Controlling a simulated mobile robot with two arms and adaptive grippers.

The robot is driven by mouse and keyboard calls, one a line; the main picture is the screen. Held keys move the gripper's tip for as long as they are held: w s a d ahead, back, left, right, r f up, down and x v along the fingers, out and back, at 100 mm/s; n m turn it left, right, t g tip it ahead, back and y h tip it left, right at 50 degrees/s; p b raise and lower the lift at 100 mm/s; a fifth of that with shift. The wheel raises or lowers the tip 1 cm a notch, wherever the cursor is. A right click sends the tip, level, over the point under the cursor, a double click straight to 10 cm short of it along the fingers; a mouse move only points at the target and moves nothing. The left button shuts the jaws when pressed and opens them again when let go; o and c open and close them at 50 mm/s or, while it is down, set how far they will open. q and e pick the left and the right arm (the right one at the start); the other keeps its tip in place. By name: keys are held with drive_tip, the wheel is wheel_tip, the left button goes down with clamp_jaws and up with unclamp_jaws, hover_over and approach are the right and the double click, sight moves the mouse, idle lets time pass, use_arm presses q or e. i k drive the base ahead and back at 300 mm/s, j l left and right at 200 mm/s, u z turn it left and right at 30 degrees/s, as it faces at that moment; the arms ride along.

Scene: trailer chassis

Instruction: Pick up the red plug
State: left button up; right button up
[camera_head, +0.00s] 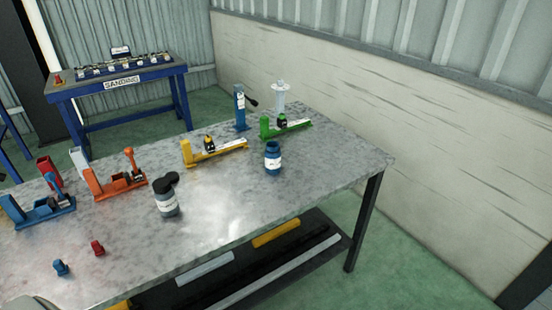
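The red plug (97,247) is a small red piece on the grey metal workbench (235,215), at the lower left of the head view. It lies apart from other things, near the bench's front edge. A similar blue plug (61,267) is just to its left and nearer to me. I see no fingers of either gripper. A pale rounded shape at the bottom left edge is cut off, and I cannot tell what it is.
Behind the plugs stand a blue fixture (38,211), an orange fixture (115,183), a yellow one (213,151) and a green one (285,128). A grey bottle with a black cap (166,197) and a blue jar (272,158) stand on the bench. The bench's front middle is clear.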

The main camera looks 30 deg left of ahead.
sight(99, 250)
drive_tip(key=u, duration=2.25)
